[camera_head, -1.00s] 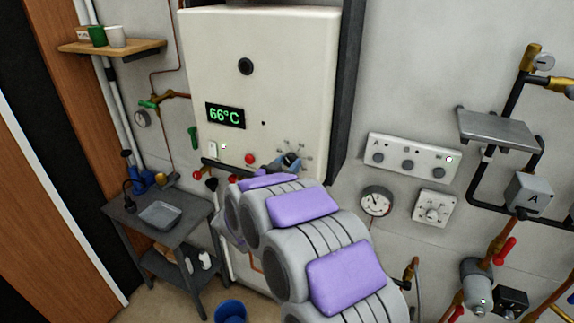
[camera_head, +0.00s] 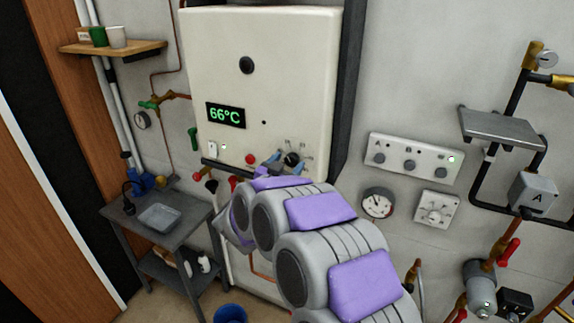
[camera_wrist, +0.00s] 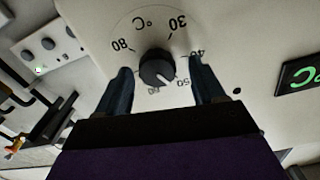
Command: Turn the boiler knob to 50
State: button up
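The boiler (camera_head: 225,60) is a cream cabinet on the wall; its green display (camera_head: 226,115) reads 66°C. The black boiler knob (camera_head: 291,158) sits at its lower right, and shows closely in the wrist view (camera_wrist: 156,68). Its dial numbers appear upside down there. The knob's white mark points to the lower right in that view, between 60 and 50. My gripper (camera_head: 286,165) is at the knob. In the wrist view my gripper (camera_wrist: 161,72) is open, one blue finger on each side of the knob with gaps between. The 70 mark is hidden.
A red button (camera_head: 250,159) and a dark bar (camera_head: 222,166) are left of the knob. A switch panel (camera_head: 414,159), gauge (camera_head: 377,204) and small white dial (camera_head: 436,209) are on the wall to the right. A grey table (camera_head: 185,232) stands lower left.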

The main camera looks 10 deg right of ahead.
jog(key=b+v, duration=0.2)
jog(key=v, duration=1.5)
jog(key=shift+a, duration=0.2)
jog(key=shift+f, duration=0.1)
